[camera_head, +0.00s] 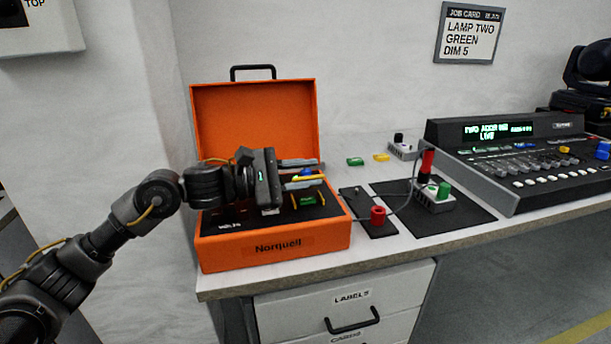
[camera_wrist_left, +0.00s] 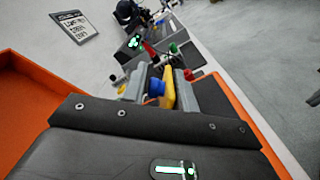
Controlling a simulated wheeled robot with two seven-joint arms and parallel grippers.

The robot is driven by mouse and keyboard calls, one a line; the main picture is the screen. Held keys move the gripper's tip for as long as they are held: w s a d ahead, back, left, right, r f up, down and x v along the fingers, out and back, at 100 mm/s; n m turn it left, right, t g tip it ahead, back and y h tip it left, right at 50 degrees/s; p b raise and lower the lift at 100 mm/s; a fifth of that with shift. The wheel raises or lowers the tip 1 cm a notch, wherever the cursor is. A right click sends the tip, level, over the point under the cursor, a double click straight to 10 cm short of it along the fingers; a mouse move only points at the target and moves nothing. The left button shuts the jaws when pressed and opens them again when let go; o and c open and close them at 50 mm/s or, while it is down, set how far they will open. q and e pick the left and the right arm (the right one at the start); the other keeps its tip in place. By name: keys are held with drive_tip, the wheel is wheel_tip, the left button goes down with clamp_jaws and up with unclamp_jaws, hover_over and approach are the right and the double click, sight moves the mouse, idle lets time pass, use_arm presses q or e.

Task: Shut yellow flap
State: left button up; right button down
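A yellow flap (camera_head: 308,177) shows in the head view as a strip beside a blue piece, over the dark insert of the open orange case (camera_head: 272,262). In the left wrist view, the yellow piece (camera_wrist_left: 168,92) stands between my fingers, with the blue piece (camera_wrist_left: 155,88) next to it. My left gripper (camera_head: 312,173) reaches in over the case from the left. Its two grey fingers are apart, one on each side of the yellow and blue pieces, so it looks open. Contact cannot be told. The gripper hides part of the insert. My right gripper is not in view.
The raised orange lid (camera_head: 222,120) stands behind my gripper. Right of the case are a red cylinder (camera_head: 377,215), a small box with a green knob (camera_head: 444,190), dark mats, a cable and a lighting console (camera_head: 520,160). Green and yellow tags (camera_head: 381,157) lie behind.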

use_arm(q)
drive_tip(key=shift+o, duration=0.7)
